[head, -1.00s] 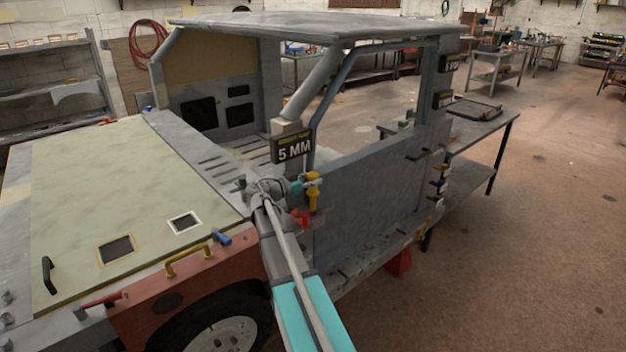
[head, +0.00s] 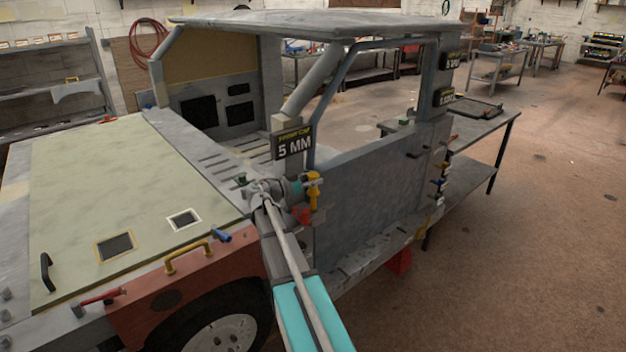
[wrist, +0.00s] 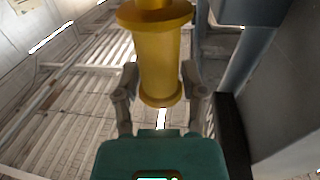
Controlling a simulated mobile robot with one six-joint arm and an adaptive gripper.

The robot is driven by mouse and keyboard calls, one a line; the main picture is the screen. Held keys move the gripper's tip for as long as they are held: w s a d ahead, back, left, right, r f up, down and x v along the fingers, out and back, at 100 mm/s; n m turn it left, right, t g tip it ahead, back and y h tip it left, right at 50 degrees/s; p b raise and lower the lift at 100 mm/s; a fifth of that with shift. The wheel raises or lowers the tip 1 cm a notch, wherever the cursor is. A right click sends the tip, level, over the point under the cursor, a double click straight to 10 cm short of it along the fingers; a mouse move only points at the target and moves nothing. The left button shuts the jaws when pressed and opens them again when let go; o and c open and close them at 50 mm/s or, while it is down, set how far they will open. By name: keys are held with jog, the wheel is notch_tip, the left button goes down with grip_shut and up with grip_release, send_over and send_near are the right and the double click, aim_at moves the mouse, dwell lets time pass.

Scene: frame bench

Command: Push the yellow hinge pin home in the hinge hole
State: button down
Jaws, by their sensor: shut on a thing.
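The yellow hinge pin (head: 313,193) stands about upright beside the front edge of the grey door (head: 375,195), near the windscreen post. My gripper (head: 300,189) is shut on it. In the wrist view the pin (wrist: 160,60) fills the space between the two fingers (wrist: 161,98), with a wide collar near the top and a flared rim at its lower end in the picture. The hinge hole cannot be made out in either view, and I cannot tell whether the pin is in it.
A "5 MM" sign (head: 294,145) is on the post just above my gripper. A red part (head: 303,215) sits just below. The bonnet (head: 130,200) is on the left, with a yellow handle (head: 187,257) on the red side panel. Open floor (head: 540,250) lies right.

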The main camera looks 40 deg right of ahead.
jog(key=shift+f+b, duration=0.95)
jog(key=shift+f, duration=0.05)
jog(key=shift+c, duration=0.4)
grip_release()
jog(key=w+a, duration=0.1)
jog(key=a, duration=1.1)
jog(key=shift+f, duration=0.1)
dwell(1.0)
